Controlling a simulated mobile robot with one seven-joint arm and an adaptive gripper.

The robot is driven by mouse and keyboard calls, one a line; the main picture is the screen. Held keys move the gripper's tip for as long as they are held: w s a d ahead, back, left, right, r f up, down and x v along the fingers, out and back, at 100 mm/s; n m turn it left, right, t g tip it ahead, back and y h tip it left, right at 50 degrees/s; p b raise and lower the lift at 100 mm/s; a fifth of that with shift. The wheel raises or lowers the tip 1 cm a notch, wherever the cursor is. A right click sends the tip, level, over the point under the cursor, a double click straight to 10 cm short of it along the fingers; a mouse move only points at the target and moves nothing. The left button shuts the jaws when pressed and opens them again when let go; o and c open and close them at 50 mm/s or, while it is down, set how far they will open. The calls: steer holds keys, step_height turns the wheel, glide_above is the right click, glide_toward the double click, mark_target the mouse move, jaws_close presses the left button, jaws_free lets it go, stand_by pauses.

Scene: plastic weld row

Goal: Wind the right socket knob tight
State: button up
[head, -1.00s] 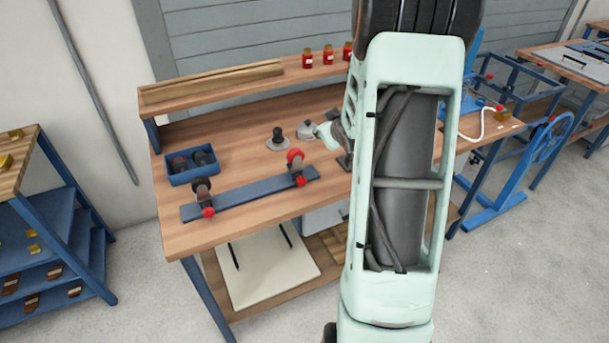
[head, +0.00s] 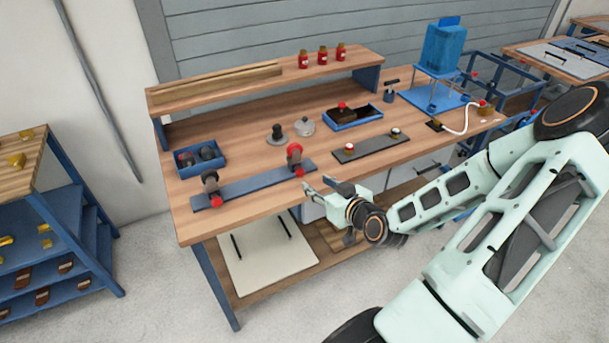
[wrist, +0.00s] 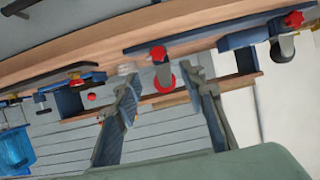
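A long blue bar (head: 250,187) lies along the bench's front edge and carries two upright grey sockets. The right socket (head: 295,161) has a red top and a small red knob (head: 299,171) on its front side. The left socket (head: 210,187) has a dark top and its own red knob (head: 216,201). My gripper (head: 318,188) is in front of the bench edge, just right of and apart from the right knob. The wrist view is upside down: the right knob (wrist: 157,53) appears ahead between the open, empty fingers (wrist: 166,90). How tight the knob is cannot be told.
A blue bin (head: 203,170) with dark parts stands left; another blue tray (head: 345,123) stands behind right. A dark plate (head: 370,147) with two fittings lies right of the bar. The floor in front of the bench looks clear.

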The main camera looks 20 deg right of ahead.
mark_target(301, 173)
steer(key=x, duration=1)
steer(key=shift+w+d+f, duration=0.1)
steer(key=shift+w+f, duration=0.15)
steer(key=shift+w, duration=0.05)
steer(key=shift+c, duration=0.2)
jaws_close()
